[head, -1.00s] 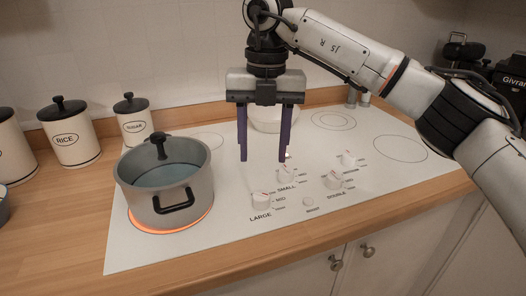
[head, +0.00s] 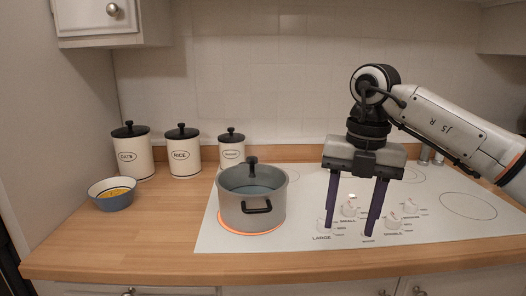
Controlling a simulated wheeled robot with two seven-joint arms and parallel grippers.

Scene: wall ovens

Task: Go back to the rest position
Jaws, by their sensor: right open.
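My right gripper (head: 350,233) hangs over the front of the white cooktop (head: 300,222), fingers pointing down. Its two purple fingers are apart with nothing between them. It is to the right of the grey pot (head: 236,211) and does not touch it. The gripper is in front of the control knobs (head: 392,222) and partly hides them. My left gripper is not in the head view.
The pot, with a glass lid, sits on a burner glowing orange. A blue bowl (head: 114,202) with yellow contents and three cream canisters (head: 185,160) stand on the wooden counter (head: 150,235). The counter's front left is clear. A cupboard (head: 110,20) hangs upper left.

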